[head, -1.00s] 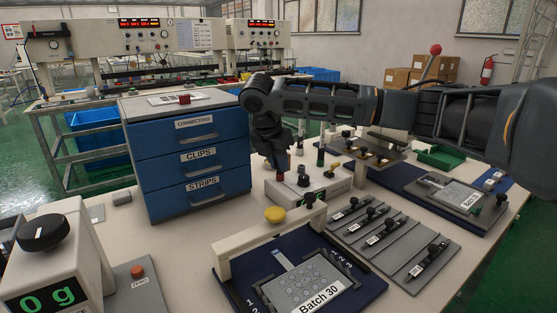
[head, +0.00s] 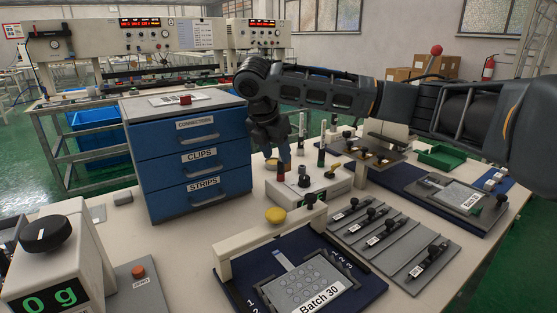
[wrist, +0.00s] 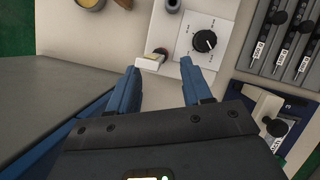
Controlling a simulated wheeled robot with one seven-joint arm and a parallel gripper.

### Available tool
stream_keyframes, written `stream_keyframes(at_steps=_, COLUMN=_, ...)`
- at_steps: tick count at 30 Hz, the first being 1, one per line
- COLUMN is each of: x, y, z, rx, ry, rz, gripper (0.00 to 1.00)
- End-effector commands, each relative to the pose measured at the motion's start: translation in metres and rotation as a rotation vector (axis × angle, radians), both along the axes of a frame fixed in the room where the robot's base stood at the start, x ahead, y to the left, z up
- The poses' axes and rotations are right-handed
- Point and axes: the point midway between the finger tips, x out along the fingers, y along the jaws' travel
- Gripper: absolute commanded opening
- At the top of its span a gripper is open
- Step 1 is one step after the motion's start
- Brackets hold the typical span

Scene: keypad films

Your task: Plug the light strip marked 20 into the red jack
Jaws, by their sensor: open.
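Several dark light strips with black knobs and white labels lie in the grooves of a grey tray (head: 395,236); three show in the wrist view, including one strip (wrist: 261,46) at its left. Their numbers are too small to read, so I cannot tell which is 20.
The blue drawer cabinet (head: 201,160) stands close to my gripper's left. A navy board with a pale bridge and the Batch 30 plate (head: 311,286) lies in front. A scale (head: 45,265) is at front left. A green tray (head: 440,156) sits at the right.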

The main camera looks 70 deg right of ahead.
Motion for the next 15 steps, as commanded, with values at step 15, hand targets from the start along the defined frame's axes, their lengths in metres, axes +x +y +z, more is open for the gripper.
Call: stream_keyframes(at_steps=15, x=0.002, y=0.014, z=0.033, rx=0.000, ry=0.000, rz=0.000, gripper=0.49)
